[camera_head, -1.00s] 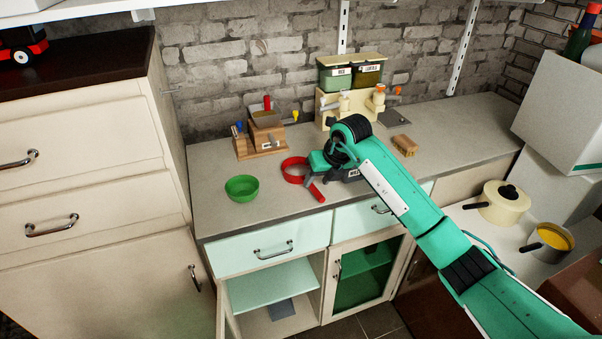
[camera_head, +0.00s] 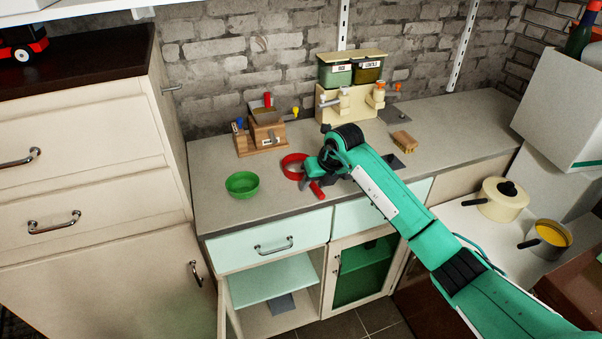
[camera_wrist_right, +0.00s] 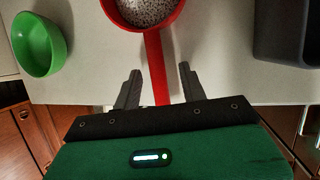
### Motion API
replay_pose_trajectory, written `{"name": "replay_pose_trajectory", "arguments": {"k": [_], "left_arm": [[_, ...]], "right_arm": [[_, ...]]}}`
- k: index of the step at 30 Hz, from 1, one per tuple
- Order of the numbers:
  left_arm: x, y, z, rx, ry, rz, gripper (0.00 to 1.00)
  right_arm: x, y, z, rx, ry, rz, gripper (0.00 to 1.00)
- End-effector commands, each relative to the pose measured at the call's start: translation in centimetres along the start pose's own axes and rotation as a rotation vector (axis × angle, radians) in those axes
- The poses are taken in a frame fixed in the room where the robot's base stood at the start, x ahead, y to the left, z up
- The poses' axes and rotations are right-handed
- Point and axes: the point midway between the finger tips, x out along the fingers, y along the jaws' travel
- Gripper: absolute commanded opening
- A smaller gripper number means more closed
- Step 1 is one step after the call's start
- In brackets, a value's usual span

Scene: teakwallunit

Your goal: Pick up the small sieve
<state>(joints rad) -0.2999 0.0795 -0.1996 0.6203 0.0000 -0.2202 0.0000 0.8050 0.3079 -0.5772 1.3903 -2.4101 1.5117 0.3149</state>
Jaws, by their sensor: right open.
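The small red sieve (camera_head: 292,167) lies on the grey countertop, its handle pointing towards the counter's front edge. In the right wrist view the sieve (camera_wrist_right: 145,12) shows its round mesh bowl at the top, cut off by the frame. Its red handle runs down between the two fingers of my right gripper (camera_wrist_right: 158,82). The fingers are apart, one on each side of the handle, with gaps. In the head view my right gripper (camera_head: 316,174) is beside the sieve and partly covered by my own arm. My left gripper is not in view.
A green bowl (camera_head: 242,184) stands left of the sieve. A wooden block with tools (camera_head: 262,135) and a cream rack with jars (camera_head: 350,100) stand at the back. A brown sponge-like block (camera_head: 404,141) lies to the right. A cupboard door hangs open below.

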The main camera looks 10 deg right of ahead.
Motion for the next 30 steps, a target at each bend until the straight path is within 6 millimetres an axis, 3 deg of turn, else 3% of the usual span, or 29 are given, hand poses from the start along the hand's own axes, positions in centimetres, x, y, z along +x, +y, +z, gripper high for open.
{"name": "replay_pose_trajectory", "arguments": {"k": [8,12,15,30], "left_arm": [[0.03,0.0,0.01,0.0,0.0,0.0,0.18],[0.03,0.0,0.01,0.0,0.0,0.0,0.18],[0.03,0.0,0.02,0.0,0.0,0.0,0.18],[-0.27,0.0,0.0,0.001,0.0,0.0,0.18]], "right_arm": [[0.02,0.01,0.0,0.0,0.0,0.0,0.42],[0.02,0.02,0.0,0.0,0.0,0.0,0.15],[0.02,0.02,0.0,-0.001,0.0,0.0,0.0],[-0.88,0.24,0.48,-0.003,-0.004,0.001,0.0]]}}
